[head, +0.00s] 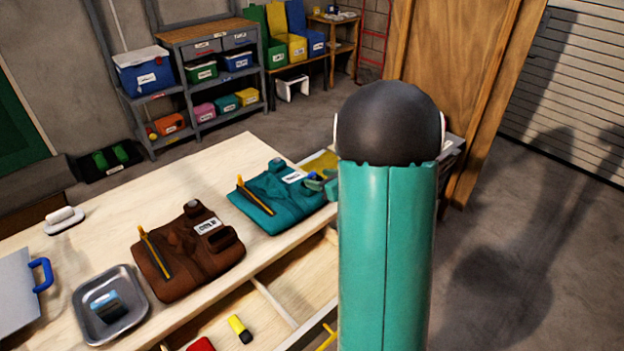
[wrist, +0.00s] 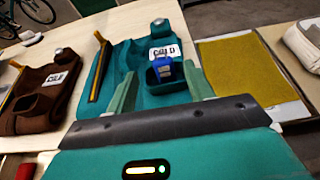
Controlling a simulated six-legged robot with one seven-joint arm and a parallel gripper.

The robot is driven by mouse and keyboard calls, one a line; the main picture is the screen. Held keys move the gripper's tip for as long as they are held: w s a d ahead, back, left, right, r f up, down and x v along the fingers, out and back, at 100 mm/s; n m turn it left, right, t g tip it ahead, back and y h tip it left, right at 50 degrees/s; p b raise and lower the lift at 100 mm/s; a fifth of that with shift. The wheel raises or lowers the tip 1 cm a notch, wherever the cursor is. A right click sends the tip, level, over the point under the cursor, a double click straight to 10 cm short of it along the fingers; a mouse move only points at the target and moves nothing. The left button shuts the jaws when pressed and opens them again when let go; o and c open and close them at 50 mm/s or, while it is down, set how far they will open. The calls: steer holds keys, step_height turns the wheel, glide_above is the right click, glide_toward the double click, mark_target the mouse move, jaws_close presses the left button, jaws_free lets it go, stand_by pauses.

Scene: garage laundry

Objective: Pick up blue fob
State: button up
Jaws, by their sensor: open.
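The blue fob (wrist: 163,68) is in the small open dark teal pocket of the teal pouch (wrist: 112,62), below its white label in the wrist view. My gripper (wrist: 159,76) is open, with one green finger on each side of the fob in the picture. I cannot tell how far the fingertips are above it or whether they touch the pocket. My gripper's green fingertips (head: 320,184) show at the pouch's right end, partly hidden by my arm.
A brown pouch (head: 180,262) with a yellow-and-dark stick lies left of the teal one. A yellow mat (wrist: 240,70) lies to its right. A metal tray (head: 85,317) holds a shiny bluish item.

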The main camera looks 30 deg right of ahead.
mark_target(314, 175)
steer(key=x, duration=0.6)
steer(key=shift+w+d+r, duration=0.1)
steer(key=shift+w, duration=0.25)
steer(key=c, duration=1)
